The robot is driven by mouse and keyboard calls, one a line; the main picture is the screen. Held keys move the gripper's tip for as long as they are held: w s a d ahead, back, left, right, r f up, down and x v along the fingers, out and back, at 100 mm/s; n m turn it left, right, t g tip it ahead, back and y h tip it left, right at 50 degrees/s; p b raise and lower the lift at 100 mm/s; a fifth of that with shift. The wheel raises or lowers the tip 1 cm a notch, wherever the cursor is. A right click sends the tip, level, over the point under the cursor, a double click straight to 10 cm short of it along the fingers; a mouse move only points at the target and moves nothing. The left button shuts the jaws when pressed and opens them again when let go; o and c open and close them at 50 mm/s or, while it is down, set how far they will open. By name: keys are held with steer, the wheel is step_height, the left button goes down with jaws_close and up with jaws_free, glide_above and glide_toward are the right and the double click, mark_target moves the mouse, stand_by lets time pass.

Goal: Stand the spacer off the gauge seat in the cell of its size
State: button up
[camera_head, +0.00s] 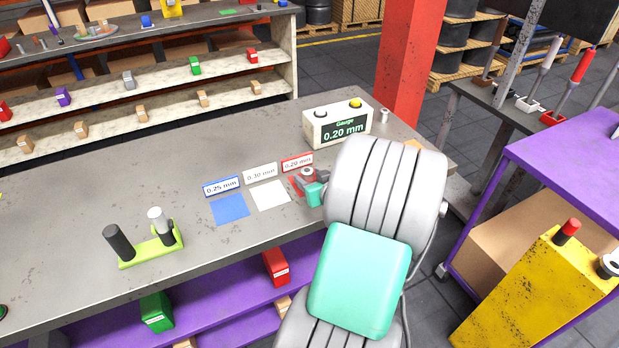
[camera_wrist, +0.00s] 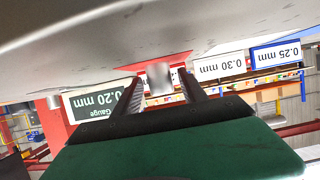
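The gauge (camera_head: 338,124) is a cream box whose display reads 0.20 mm; it also shows upside down in the wrist view (camera_wrist: 95,104). Three cells lie in front of it: a blue one (camera_head: 230,209) labelled 0.25 mm, a white one (camera_head: 269,195) labelled 0.30 mm, and a red one (camera_head: 295,188) labelled 0.20 mm, mostly covered by my gripper (camera_head: 304,181). In the wrist view, a small grey metal spacer (camera_wrist: 159,77) stands between my fingertips, over the red cell. Narrow gaps show beside it, so my fingers look open around it. Its bottom contact is hard to see.
A small grey cylinder (camera_head: 384,115) stands right of the gauge. A green holder (camera_head: 150,248) with two upright cylinders stands at the left front of the table. A red post (camera_head: 407,65) rises behind the gauge. The table's middle left is clear.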

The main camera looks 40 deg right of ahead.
steer(key=shift+r, duration=0.1)
